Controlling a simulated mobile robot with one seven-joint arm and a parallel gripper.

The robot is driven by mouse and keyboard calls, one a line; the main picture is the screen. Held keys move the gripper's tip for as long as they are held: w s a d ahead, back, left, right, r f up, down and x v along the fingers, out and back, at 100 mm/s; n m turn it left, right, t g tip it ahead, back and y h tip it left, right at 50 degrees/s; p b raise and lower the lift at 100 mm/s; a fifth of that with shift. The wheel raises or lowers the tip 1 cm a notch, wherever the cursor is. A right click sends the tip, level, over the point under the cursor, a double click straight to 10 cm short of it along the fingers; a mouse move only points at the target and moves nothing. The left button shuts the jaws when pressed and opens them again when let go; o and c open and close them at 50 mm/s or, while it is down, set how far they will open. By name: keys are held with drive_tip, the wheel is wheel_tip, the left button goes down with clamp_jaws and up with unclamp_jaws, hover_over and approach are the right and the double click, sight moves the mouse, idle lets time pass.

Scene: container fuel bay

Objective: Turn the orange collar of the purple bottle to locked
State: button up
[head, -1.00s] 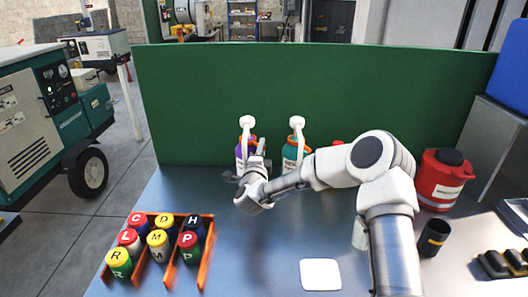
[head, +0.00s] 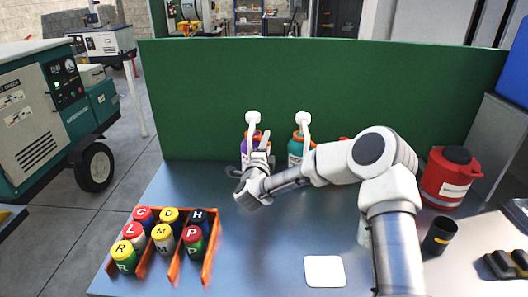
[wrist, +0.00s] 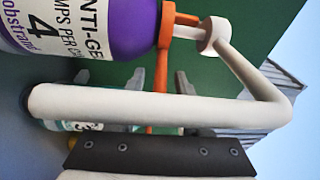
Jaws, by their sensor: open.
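The purple bottle (head: 244,146) stands at the back of the table against the green panel, with a white pump head on top. Its label and purple body (wrist: 120,22) fill the upper left of the wrist view. The orange collar (wrist: 165,28) is around the bottle's neck, below the white pump (wrist: 212,36). My gripper (head: 258,160) is in front of this bottle and partly hides it. In the wrist view its grey fingers (wrist: 125,78) are apart and empty. The pump's white spout crosses in front of them and hides part of them. I cannot tell whether they touch the collar.
A teal bottle (head: 295,147) with an orange collar and white pump stands close to the right. An orange rack (head: 209,248) of lettered bottles is front left. A white pad (head: 324,271), black cup (head: 439,236) and red container (head: 449,178) are to the right.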

drive_tip(key=s+a+f+b, duration=0.1)
drive_tip(key=s+a, duration=0.1)
drive_tip(key=s, duration=1.5)
drive_tip(key=shift+a+f+b, duration=0.15)
drive_tip(key=shift+a+b, duration=0.15)
